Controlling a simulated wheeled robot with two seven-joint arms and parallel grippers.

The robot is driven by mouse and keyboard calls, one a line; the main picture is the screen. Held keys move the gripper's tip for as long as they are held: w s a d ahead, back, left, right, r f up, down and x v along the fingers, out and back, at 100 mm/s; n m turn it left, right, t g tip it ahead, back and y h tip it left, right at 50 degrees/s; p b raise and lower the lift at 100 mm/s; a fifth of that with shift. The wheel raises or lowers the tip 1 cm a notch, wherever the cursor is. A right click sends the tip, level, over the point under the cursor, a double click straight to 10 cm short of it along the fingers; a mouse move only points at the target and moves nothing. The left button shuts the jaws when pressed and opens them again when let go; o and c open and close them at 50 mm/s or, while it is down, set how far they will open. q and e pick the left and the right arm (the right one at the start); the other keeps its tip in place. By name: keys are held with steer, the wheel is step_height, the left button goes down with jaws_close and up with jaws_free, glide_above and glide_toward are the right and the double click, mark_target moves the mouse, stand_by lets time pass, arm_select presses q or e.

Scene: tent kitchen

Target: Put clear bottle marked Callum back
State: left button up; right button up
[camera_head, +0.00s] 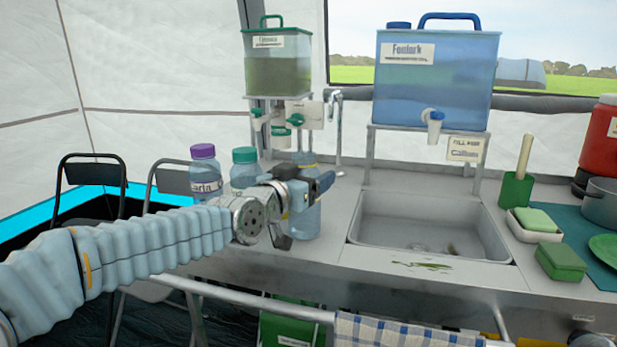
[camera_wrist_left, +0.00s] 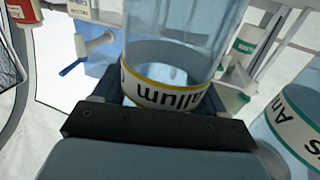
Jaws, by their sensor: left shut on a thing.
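The clear bottle marked Callum (camera_head: 305,222) is upright at the left part of the counter, partly hidden by my gripper. In the left wrist view its yellow-edged label (camera_wrist_left: 165,92) shows upside down, reading "allum". My left gripper (camera_head: 303,190) is shut around this bottle, with the jaws (camera_wrist_left: 160,108) at the label. I cannot tell whether the bottle's base touches the counter. A teal-capped bottle (camera_head: 244,172) stands just left of it, and a purple-capped bottle (camera_head: 205,172) further left. My right gripper is not in view.
A green-lidded dispenser (camera_head: 278,75) stands behind the bottles. A blue water tank (camera_head: 435,80) with a tap is above the sink (camera_head: 430,222). A sign reading "Callum" (camera_head: 465,149) hangs on its stand. Sponges (camera_head: 560,262) and a pot (camera_head: 600,200) are at right.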

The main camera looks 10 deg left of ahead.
arm_select(q)
steer(key=shift+f, duration=0.1)
steer(key=o, duration=1.2)
steer(key=b+v, duration=0.1)
steer(key=v, duration=1.1)
steer(key=shift+b, duration=0.4)
